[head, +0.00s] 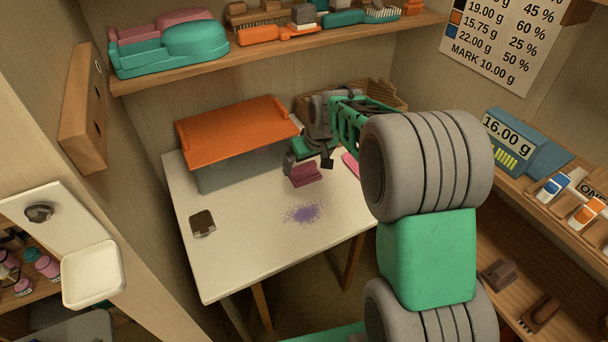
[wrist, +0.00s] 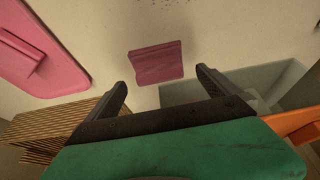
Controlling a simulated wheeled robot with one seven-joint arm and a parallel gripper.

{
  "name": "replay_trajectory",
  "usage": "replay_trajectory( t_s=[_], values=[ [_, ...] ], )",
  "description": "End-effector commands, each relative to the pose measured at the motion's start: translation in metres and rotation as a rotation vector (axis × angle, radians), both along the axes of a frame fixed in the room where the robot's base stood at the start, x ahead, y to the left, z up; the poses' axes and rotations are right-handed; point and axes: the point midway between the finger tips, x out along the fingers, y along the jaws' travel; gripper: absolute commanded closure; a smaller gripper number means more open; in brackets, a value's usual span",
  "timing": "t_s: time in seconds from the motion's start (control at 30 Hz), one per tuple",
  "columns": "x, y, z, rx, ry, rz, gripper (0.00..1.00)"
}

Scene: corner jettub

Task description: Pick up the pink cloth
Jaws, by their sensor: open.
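The pink cloth (head: 303,175) is a small dark-pink folded piece on the white table, just below my gripper in the head view. It also shows in the wrist view (wrist: 156,62), a little beyond my fingertips and roughly centred between them. My gripper (head: 309,163) is open and empty. Its two dark fingers stand wide apart in the wrist view (wrist: 161,80), with a gap between them and the cloth. I cannot tell the exact height of the fingers above the table. Part of the cloth's upper edge is close to the gripper in the head view.
A purple speckled spill (head: 303,214) lies in front of the cloth. A grey bin with an orange lid (head: 238,131) stands left, a wicker basket (head: 385,94) behind. A larger pink object (wrist: 45,45) lies beside the cloth. A dark brown item (head: 203,223) lies at the table's left.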

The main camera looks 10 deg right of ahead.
Motion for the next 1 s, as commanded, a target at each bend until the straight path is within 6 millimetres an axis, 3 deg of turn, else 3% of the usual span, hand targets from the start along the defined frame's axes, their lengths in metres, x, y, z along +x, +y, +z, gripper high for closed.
replay_trajectory(
  t_s=[0.2, 0.47, 1.0],
  values=[
    [0.014, 0.003, -0.035, -0.001, 0.002, 0.0, 0.0],
    [0.016, 0.004, -0.039, 0.0, -0.001, -0.001, 0.0],
    [0.016, 0.004, -0.039, -0.001, 0.0, -0.001, 0.44]
  ],
)
